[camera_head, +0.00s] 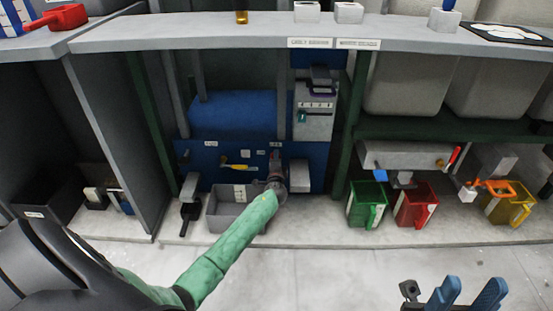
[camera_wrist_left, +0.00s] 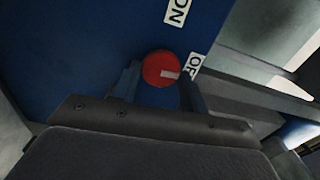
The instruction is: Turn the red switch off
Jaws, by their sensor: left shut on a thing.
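The red switch (camera_wrist_left: 158,66) is a round red knob with a white mark on the blue panel (camera_wrist_left: 90,45). In the left wrist view it sits between the two fingers of my left gripper (camera_wrist_left: 160,84), which is shut on it. The white mark lies on the side towards the partly hidden label reading "OF" (camera_wrist_left: 195,65). The "ON" label (camera_wrist_left: 178,11) is further up. In the head view my left gripper (camera_head: 276,163) reaches the lower blue panel and hides most of the knob. My right gripper (camera_head: 465,292) is at the bottom right, open and empty.
A grey bin (camera_head: 226,220) stands just left of my left forearm. A yellow-handled lever (camera_head: 238,167) is on the same panel. Green (camera_head: 364,214), red (camera_head: 408,215) and yellow (camera_head: 497,212) containers stand to the right. The floor in front is clear.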

